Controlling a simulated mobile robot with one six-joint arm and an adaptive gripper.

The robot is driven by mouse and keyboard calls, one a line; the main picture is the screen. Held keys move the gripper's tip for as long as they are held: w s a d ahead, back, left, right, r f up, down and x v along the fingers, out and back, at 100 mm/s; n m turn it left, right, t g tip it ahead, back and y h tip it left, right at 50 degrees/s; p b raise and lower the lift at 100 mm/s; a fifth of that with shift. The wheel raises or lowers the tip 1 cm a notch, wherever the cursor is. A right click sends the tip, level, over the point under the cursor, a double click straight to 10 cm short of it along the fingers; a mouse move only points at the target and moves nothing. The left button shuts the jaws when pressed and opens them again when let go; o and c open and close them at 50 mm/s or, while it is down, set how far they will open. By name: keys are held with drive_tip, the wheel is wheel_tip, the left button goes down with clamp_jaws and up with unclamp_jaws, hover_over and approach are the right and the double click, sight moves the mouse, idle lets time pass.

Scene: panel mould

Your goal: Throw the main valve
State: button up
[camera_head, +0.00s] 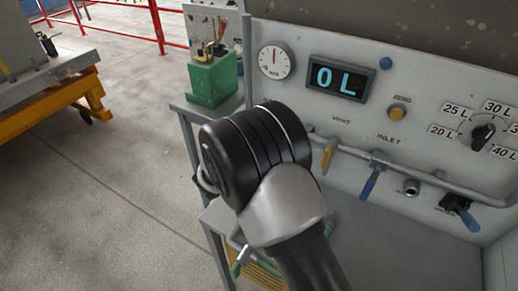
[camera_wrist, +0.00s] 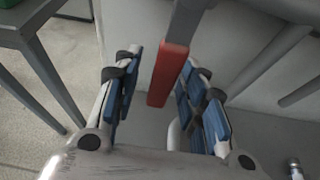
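In the wrist view a red lever handle (camera_wrist: 170,72) on a grey arm hangs down between my gripper's fingers. No label on it shows, so I cannot tell for sure that it is the main valve. My gripper (camera_wrist: 163,60) is open, with blue pads on either side of the handle. A gap shows on the left; on the right the pads look close, and I cannot tell if they touch. In the head view my own arm hides the gripper and the red handle.
A green box (camera_head: 212,79) stands left.

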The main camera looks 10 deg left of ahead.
drive_tip(key=v, duration=1.2)
idle(0.4)
drive_tip(key=s+d+r+m+g+h, duration=0.1)
drive_tip(key=s+d+r+m+g, duration=0.15)
drive_tip(key=d+m, duration=0.4)
drive_tip(key=s+d+r+m+g+h, duration=0.1)
drive_tip(key=s+d+r+m+g, duration=0.15)
drive_tip(key=d, duration=0.65)
drive_tip(key=s+d+r+m+g+h, duration=0.1)
drive_tip(key=d+r+m, duration=0.35)
drive_tip(key=d, duration=0.25)
drive_tip(key=s+d+r+m+g+y, duration=0.1)
drive_tip(key=s+d+m+g+y, duration=0.2)
drive_tip(key=s+d+m, duration=0.55)
drive_tip(key=s+a+r+m+y, duration=0.1)
drive_tip(key=s+m+y, duration=0.1)
drive_tip(key=s+m, duration=0.3)
drive_tip(key=s+a+m+t+y, duration=0.1)
drive_tip(key=s+m+y, duration=0.1)
drive_tip(key=s+m, duration=0.3)
drive_tip(key=shift+s+a+r+y, duration=0.3)
drive_tip(key=shift+s+a+r, duration=0.1)
drive_tip(key=shift+s, duration=0.7)
